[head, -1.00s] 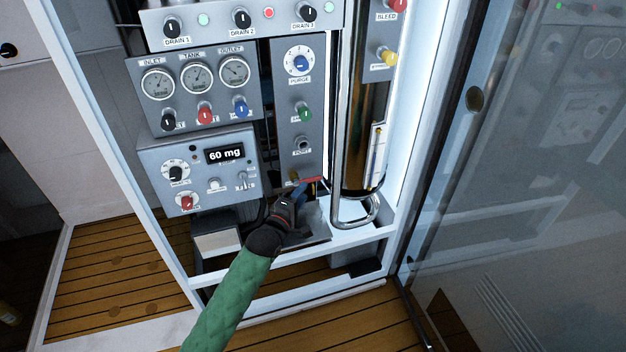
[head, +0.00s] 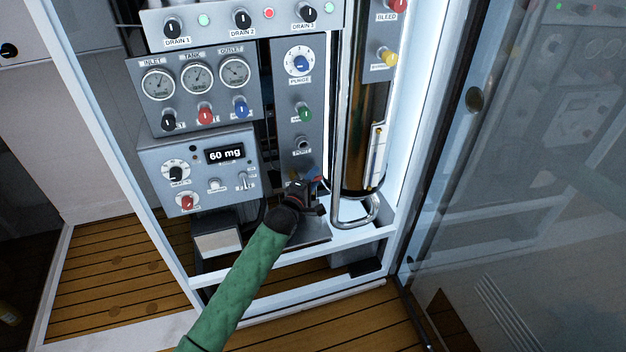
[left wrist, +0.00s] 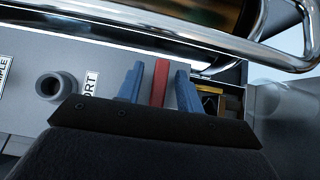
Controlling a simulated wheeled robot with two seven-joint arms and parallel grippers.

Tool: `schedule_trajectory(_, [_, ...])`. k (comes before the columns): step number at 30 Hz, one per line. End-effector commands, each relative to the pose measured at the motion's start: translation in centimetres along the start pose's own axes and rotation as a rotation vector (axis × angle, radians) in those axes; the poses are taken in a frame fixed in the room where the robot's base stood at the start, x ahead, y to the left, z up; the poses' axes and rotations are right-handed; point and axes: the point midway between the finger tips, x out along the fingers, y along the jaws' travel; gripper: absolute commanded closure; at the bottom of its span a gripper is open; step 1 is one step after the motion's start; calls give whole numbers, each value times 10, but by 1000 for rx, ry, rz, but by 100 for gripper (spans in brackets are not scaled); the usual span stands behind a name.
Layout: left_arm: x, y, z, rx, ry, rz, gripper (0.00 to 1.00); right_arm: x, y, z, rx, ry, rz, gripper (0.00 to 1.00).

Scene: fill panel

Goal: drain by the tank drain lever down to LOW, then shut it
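The red drain lever (head: 318,178) sits at the foot of the grey panel column, below the port, beside the tank. My left gripper (head: 309,181) is at this lever. In the left wrist view, the red lever (left wrist: 160,83) stands between my two blue fingertips (left wrist: 158,90), with a narrow gap on each side, so the gripper is open around it. The gold tank (head: 358,155) stands right of the column behind a chrome pipe. A white gauge strip (head: 377,150) is on its right side; its marks are too small to read. My right gripper is out of view.
The chrome pipe (head: 335,130) bends close to the right of the lever. In the left wrist view, the port (left wrist: 55,86) and a brass fitting (left wrist: 212,103) flank the fingers. A display box (head: 150,160) reads 60 mg. The open glass door (head: 520,200) stands at right.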

Motion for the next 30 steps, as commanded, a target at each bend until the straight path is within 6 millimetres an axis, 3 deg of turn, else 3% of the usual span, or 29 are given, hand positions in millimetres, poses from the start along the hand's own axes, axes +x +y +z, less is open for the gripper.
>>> schedule_trajectory(5, [0, 0, 0, 0, 0, 0, 66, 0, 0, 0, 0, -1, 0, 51])
schedule_trajectory(10, [0, 0, 0, 0, 0, 0, 99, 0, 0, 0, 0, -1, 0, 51])
schedule_trajectory(22, [0, 0, 0, -22, 0, 20, 100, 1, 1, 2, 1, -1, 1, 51])
schedule_trajectory(30, [-1, 6, 0, -127, 2, 125, 100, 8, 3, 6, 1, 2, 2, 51])
